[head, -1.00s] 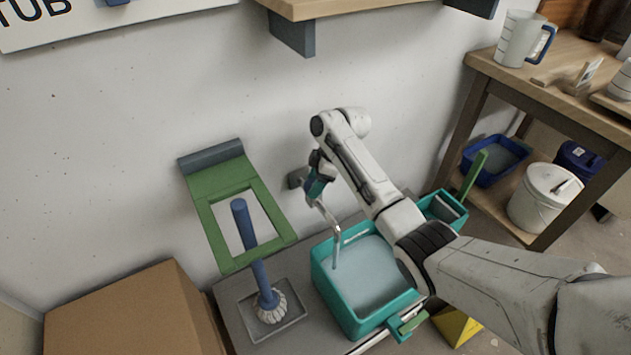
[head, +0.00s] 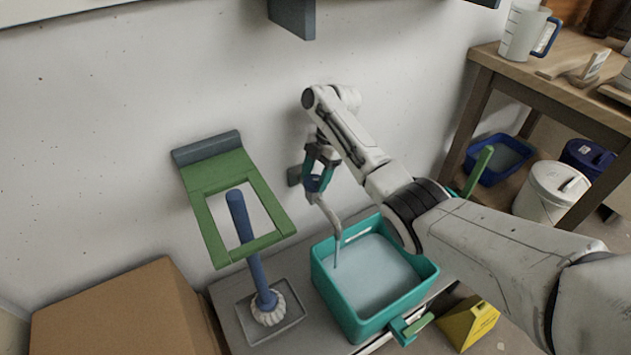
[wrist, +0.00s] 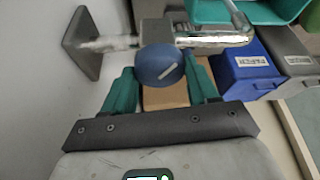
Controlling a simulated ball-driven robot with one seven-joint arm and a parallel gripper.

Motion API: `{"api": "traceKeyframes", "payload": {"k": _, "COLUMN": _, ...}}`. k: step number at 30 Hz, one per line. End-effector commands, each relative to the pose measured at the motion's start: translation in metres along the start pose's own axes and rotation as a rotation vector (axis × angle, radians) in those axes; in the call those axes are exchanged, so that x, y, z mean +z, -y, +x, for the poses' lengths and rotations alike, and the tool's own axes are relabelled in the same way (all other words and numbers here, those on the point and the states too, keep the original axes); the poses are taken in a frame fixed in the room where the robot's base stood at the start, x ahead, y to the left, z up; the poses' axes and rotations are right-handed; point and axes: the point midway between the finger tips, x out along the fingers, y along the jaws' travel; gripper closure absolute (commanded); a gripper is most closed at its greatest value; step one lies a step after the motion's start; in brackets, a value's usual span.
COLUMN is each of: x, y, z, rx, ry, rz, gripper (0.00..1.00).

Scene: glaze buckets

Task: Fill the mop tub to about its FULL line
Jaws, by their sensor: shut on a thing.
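The teal mop tub (head: 345,301) stands on a grey bench, below the wall tap's bent spout (head: 334,222). Pale water (head: 372,272) covers its floor and lies a little below the rim. A white mark shows on the far inner wall; its lettering is too small to read. The tub's edge also shows at the top right of the wrist view (wrist: 262,12).
A blue-handled mop (head: 246,230) stands in a grey tray left of the tub, before a green wall frame (head: 207,222). A cardboard box (head: 120,310) is at lower left. A yellow wedge (head: 468,322) sits right of the tub. A wooden shelf table (head: 545,80) holds a jug (head: 522,35).

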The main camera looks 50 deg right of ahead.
Motion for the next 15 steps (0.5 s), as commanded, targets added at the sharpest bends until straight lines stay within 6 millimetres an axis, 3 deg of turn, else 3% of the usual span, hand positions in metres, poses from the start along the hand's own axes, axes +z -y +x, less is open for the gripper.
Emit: {"api": "traceKeyframes", "payload": {"k": 15, "x": 0.0009, "y": -0.0032, "z": 0.0019, "rx": -0.147, "ry": 0.003, "rz": -0.359, "gripper": 0.72}}
